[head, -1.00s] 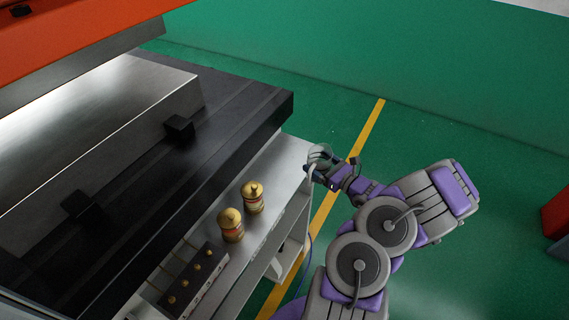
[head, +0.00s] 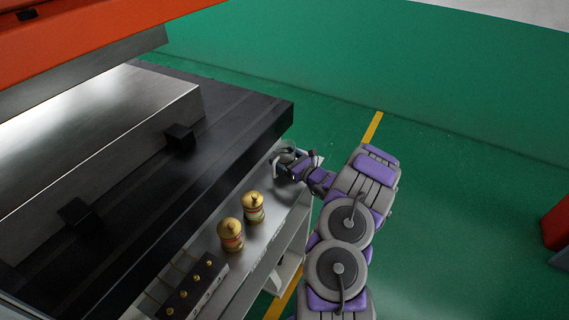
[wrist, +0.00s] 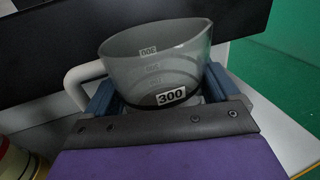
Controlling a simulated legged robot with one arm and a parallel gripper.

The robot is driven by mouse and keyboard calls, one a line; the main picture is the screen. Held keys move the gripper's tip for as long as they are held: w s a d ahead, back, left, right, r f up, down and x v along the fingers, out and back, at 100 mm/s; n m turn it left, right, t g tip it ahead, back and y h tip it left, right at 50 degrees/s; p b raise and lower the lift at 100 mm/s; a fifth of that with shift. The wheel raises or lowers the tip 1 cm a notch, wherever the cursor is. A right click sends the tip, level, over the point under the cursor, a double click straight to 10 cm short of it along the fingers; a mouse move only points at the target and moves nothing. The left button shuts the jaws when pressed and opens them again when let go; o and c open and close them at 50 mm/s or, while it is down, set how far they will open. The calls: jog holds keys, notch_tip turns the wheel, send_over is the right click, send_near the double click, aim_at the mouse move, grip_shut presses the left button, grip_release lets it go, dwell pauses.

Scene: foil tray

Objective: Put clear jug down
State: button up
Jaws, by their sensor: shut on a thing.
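The clear jug (wrist: 160,62) is a see-through measuring cup with a white handle and a "300" mark, upright in the wrist view. My gripper (head: 296,168) is shut on it, with one blue jaw on each side of the jug in the wrist view (wrist: 160,100). In the head view the jug (head: 284,153) is small and partly covered by my gripper, over the far end of the grey shelf (head: 228,262). I cannot tell whether its base touches the shelf.
Two gold-topped jars (head: 253,207) (head: 231,235) stand on the shelf nearer than the jug. A block with several gold knobs (head: 190,287) is at the near end. The dark machine bed (head: 235,110) borders the shelf on the left. Green floor lies to the right.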

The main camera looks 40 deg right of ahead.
jog(key=shift+d+f, duration=0.2)
jog(key=shift+f, duration=0.4)
jog(key=shift+d+f, duration=0.2)
jog(key=shift+f, duration=0.4)
jog(key=shift+s+d+f, duration=0.1)
jog(key=shift+d, duration=0.25)
jog(key=o, duration=0.8)
jog(key=shift+a, duration=0.25)
jog(key=shift+o, duration=0.3)
jog(key=shift+a, duration=0.35)
jog(key=shift+s+d, duration=0.3)
jog(key=shift+s, duration=0.1)
jog(key=s+d+p, duration=0.1)
jog(key=s, duration=1)
jog(key=shift+d, duration=0.25)
jog(key=shift+s, duration=0.1)
